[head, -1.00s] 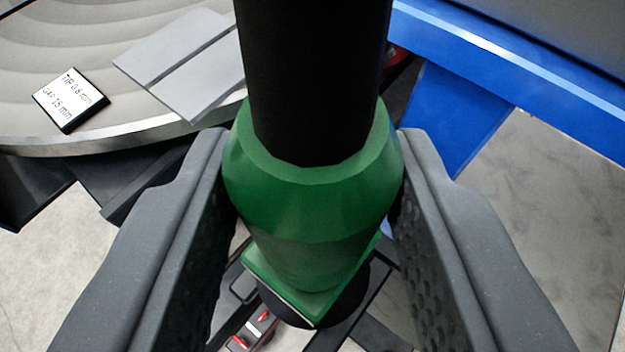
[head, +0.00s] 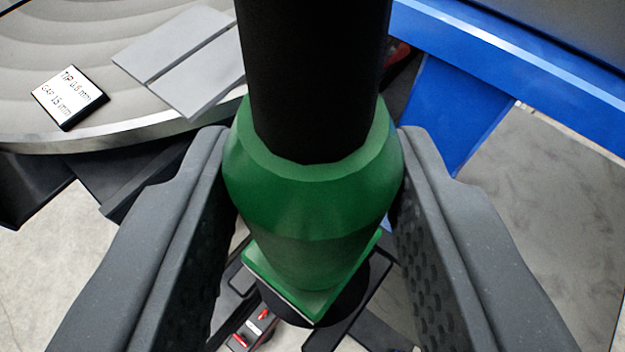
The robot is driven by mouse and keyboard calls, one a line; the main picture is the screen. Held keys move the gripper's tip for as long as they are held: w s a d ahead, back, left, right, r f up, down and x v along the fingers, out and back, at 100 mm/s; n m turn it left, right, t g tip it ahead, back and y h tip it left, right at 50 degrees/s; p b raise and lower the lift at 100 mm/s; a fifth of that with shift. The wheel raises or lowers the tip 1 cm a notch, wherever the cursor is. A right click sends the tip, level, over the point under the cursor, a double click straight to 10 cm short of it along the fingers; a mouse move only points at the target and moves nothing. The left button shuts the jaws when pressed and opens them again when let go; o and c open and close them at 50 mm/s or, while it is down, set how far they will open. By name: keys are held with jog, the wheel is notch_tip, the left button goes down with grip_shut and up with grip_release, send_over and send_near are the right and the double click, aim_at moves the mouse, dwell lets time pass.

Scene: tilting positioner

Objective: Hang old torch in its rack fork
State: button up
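The torch (head: 313,205) fills the middle of the head view. It has a thick black upper part, a green collar and a green squared flange at its lower end. My gripper (head: 313,185) has one dark grey finger on each side of the green collar, and the fingers appear closed against it. A dark round part shows just below the flange, and I cannot tell what it belongs to. I cannot make out the rack fork. The torch hides what lies directly behind it.
A round grey turntable (head: 70,125) at upper left carries grey plates (head: 180,62) and a small label card (head: 69,97). A blue beam and post (head: 450,105) stand at upper right. Black frame parts with red pieces (head: 250,328) lie below. Pale floor shows at lower left and right.

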jog(key=o, duration=1.1)
jog(key=shift+c, duration=0.2)
jog(key=b+v, duration=0.1)
jog(key=v, duration=1.3)
jog(key=d+r+y+b, duration=0.2)
jog(key=d+r+b, duration=0.15)
jog(key=r, duration=0.95)
jog(key=s+d+r+t+h, duration=0.1)
jog(key=s+d+r, duration=0.3)
jog(key=d+r, duration=0.3)
jog(key=s+d+r+h+b, duration=0.1)
jog(key=s+d+r, duration=0.3)
jog(key=d+r, duration=0.3)
jog(key=shift+d+t, duration=0.4)
jog(key=shift+d, duration=0.15)
